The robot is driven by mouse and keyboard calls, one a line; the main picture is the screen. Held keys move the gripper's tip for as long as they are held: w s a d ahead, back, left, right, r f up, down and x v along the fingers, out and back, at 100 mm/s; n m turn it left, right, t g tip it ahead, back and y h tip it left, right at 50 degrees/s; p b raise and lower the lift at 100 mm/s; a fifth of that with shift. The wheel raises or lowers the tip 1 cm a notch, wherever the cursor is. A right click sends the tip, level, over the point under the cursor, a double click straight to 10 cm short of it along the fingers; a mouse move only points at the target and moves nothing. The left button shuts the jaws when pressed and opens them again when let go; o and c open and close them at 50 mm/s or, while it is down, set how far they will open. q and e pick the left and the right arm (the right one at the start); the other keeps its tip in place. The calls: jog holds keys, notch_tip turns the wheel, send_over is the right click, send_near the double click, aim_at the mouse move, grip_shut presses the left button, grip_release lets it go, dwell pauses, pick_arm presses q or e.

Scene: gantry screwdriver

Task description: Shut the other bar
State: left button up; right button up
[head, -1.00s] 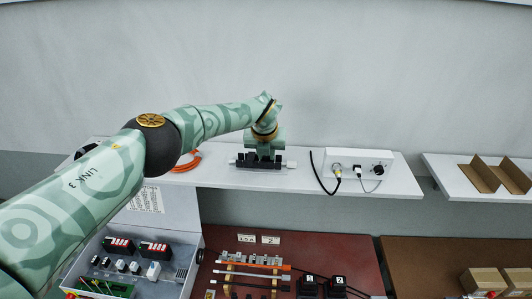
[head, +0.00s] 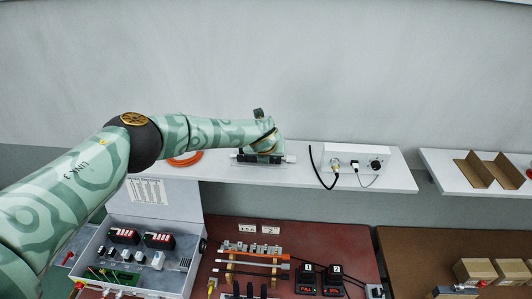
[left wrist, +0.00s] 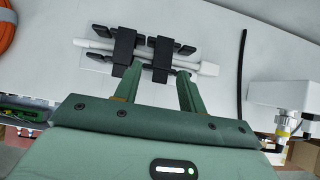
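A black holder with a white rod lying through it stands on the white shelf. In the left wrist view, its left black bar (left wrist: 125,46) and right black bar (left wrist: 162,58) both appear to lie across the rod (left wrist: 208,69). I cannot tell whether either is fully shut. The left fingertip overlaps the left bar's near end; contact is unclear. In the head view, my left gripper (head: 266,151) covers much of the holder (head: 244,157). My right gripper is out of view.
On the shelf (head: 395,184), an orange coil (head: 186,160) lies left and a white control box (head: 360,157) with black cables stands right. Below are an open grey case (head: 185,213) and a dark red bench (head: 222,226) with several tools.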

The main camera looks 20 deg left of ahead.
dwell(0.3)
pick_arm(q)
jog(key=shift+s+r, duration=0.2)
jog(key=shift+r, duration=0.05)
jog(key=b+v, duration=0.4)
jog(key=v, duration=1.1)
jog(key=shift+s+r, duration=0.2)
jog(key=shift+r, duration=0.05)
